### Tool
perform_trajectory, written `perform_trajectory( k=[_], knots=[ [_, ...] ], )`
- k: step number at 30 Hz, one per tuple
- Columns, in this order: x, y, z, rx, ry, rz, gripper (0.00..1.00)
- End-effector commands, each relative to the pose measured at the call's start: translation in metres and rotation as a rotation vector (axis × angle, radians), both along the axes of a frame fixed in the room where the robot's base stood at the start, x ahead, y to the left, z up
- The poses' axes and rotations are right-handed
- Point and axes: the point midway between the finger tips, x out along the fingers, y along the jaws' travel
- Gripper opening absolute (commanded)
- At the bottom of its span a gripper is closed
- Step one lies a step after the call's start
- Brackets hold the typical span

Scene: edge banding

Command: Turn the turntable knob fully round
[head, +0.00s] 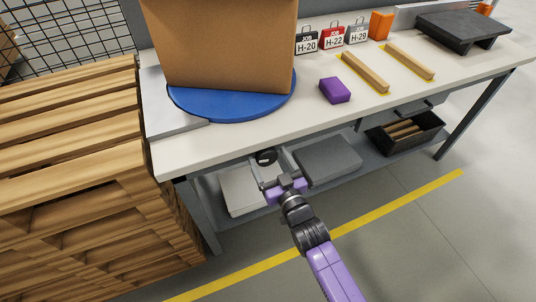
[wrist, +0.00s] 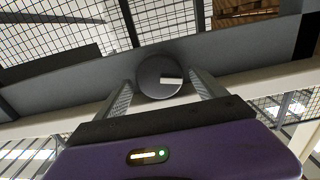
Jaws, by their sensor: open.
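The turntable knob is a dark round dial with a white mark pointing right in the wrist view (wrist: 160,76). It sits on the grey front rail below the bench top. In the head view the knob (head: 266,156) shows as a dark disc under the bench edge. My gripper (head: 267,170) is open in front of it. In the wrist view the two fingers stand left and right of the knob, apart from it as far as I can see. The blue turntable (head: 232,108) lies on the bench with a large brown box (head: 225,45) on it.
The white bench (head: 320,120) also holds a purple block (head: 335,90), wooden strips (head: 365,72), job tags (head: 331,37) and a dark stand (head: 463,30). Stacked pallets (head: 80,160) stand close on the left. A lower shelf holds a grey box (head: 328,160) and a dark bin (head: 405,132).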

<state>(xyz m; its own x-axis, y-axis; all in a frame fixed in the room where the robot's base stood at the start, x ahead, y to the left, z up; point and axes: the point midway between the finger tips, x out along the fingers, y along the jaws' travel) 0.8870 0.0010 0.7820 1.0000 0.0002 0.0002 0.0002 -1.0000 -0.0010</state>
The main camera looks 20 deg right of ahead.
Motion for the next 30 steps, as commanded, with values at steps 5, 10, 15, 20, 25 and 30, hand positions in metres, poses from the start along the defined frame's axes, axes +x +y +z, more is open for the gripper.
perform_trajectory(
  k=[5,10,15,20,25,30],
  knots=[
    [0.015,-0.001,-0.001,-0.001,0.0,-0.001,0.81],
    [0.018,0.0,0.0,-0.001,0.001,0.0,0.81],
    [0.018,0.0,0.0,-0.001,0.001,0.0,0.77],
    [0.018,0.0,0.0,-0.001,0.0,0.0,0.46],
    [0.018,0.0,0.0,-0.003,0.0,0.0,0.21],
    [0.018,0.001,-0.004,-0.112,-0.002,0.0,0.21]
  ],
)
